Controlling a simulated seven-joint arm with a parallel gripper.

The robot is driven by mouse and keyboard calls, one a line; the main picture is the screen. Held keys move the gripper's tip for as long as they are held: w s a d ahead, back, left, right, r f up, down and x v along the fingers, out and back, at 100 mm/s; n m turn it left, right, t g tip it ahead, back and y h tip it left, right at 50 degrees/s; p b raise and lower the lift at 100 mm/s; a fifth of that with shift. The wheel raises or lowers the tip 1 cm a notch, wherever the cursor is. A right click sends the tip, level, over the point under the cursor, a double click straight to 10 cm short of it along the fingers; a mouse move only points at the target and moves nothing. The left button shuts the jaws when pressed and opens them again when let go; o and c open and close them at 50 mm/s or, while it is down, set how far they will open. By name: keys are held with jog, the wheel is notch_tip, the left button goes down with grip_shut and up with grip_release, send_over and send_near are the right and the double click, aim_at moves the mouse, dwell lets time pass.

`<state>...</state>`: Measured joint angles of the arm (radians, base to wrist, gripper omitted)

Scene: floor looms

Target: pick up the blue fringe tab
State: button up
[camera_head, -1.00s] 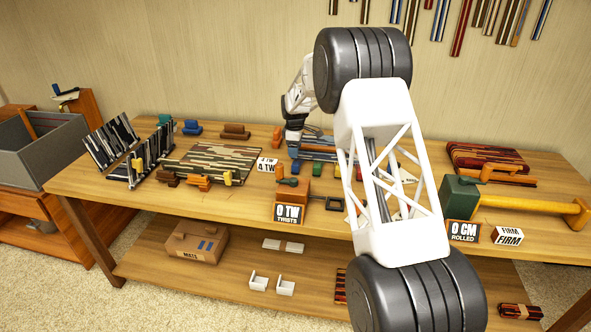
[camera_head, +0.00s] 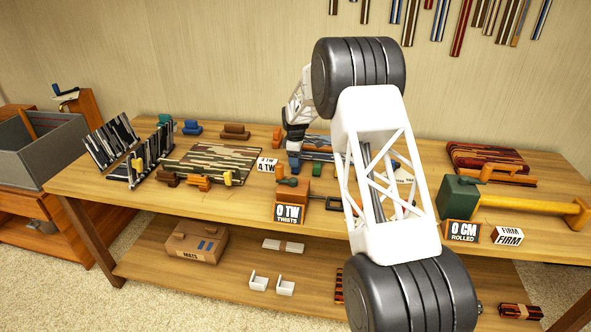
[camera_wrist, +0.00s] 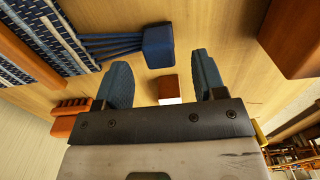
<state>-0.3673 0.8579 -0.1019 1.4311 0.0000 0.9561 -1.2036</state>
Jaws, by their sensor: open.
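The blue fringe tab (camera_wrist: 158,46) is a small dark blue block in the wrist view. Blue fringe cords run from its left side to a blue and white striped mat (camera_wrist: 40,38). My gripper (camera_wrist: 161,75) is open and empty. Its two blue-grey fingers point toward the tab, which lies just beyond the tips and between their lines, nearer the left finger. In the head view my gripper (camera_head: 293,152) is low over the table behind the wooden twist block (camera_head: 292,194).
A small red and white block (camera_wrist: 169,89) lies between my fingers' bases in the wrist view. An orange bar (camera_wrist: 25,55) borders the mat, and a brown block (camera_wrist: 291,38) stands at upper right. A multicoloured mat (camera_head: 215,160) lies left on the table (camera_head: 150,208).

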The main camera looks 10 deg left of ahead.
jog(key=shift+f, duration=1.55)
jog(key=c, duration=1)
jog(key=shift+r, duration=5)
